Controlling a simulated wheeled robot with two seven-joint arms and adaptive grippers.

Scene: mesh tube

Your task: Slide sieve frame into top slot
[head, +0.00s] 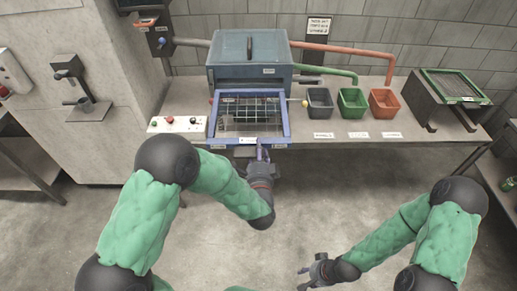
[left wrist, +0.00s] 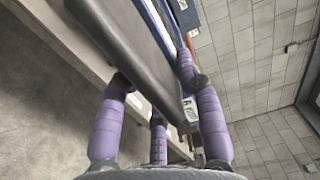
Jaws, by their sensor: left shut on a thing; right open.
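The sieve frame (head: 228,142) is a blue rectangle with a wire mesh. It lies flat in front of the blue-grey box machine (head: 229,74), its far edge at the machine's front face. The slot itself is hidden, so I cannot tell how far the frame is inside. My left gripper (head: 263,150) is shut on the frame's near edge, right of its middle. In the left wrist view my purple fingers (left wrist: 158,110) close around a dark grey bar, with blue frame parts beyond. My right gripper (head: 309,270) is open and empty, low and away from the bench.
On the bench (head: 345,155), a button panel (head: 178,125) stands left of the frame. Grey (head: 319,103), green (head: 352,103) and red (head: 384,103) bins stand right. A dark stand holds a green-rimmed screen (head: 455,86) further right. Orange and green pipes run behind.

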